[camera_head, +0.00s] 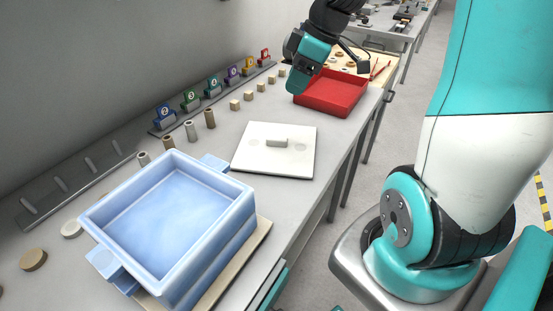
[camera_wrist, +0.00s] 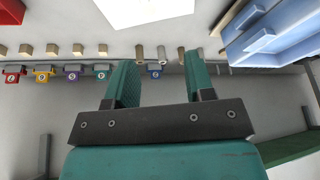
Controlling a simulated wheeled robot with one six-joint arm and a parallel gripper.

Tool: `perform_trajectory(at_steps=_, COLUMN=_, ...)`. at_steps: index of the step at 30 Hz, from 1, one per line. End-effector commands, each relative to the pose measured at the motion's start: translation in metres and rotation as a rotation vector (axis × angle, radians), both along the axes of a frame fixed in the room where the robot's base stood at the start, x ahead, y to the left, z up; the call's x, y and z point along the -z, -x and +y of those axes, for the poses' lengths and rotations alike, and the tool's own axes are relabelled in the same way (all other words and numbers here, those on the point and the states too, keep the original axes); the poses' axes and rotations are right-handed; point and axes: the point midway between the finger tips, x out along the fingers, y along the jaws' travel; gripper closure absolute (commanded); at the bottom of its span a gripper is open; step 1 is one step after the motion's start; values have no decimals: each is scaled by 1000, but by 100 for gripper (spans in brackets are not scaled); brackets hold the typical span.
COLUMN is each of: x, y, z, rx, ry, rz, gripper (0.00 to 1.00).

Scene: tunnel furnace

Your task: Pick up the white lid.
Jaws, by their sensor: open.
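The white lid (camera_head: 274,148) is a flat square plate with a small grey block handle (camera_head: 277,142) on top. It lies flat on the grey bench, between the blue box and the red tray. In the wrist view the lid (camera_wrist: 146,10) is a bright white patch cut off by the top edge, and its handle is not visible there. My gripper (camera_head: 296,80) is above the bench near the left end of the red tray, beyond the lid and apart from it. In the wrist view its two teal fingers (camera_wrist: 160,82) are spread with nothing between them.
A light-blue open box (camera_head: 165,215) stands on a board at the front left. A red tray (camera_head: 335,93) sits beyond the lid. Small cylinders, blocks and coloured numbered tags (camera_head: 165,115) line the wall side. The bench's right edge is near the lid.

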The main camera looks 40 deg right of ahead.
Motion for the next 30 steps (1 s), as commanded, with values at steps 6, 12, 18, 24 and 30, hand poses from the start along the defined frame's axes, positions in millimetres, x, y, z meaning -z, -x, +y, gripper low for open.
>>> perform_trajectory(at_steps=6, x=26, y=-5, z=-29, rx=-7, ry=18, rz=-21, gripper=51)
perform_trajectory(at_steps=12, x=67, y=-17, z=-16, rx=-8, ry=17, rz=-17, gripper=51)
perform_trajectory(at_steps=18, x=106, y=-29, z=-6, rx=-7, ry=18, rz=-18, gripper=51)
perform_trajectory(at_steps=24, x=123, y=-35, z=-1, rx=-5, ry=21, rz=-22, gripper=51)
perform_trajectory(at_steps=30, x=143, y=-39, z=4, rx=-7, ry=18, rz=-18, gripper=51)
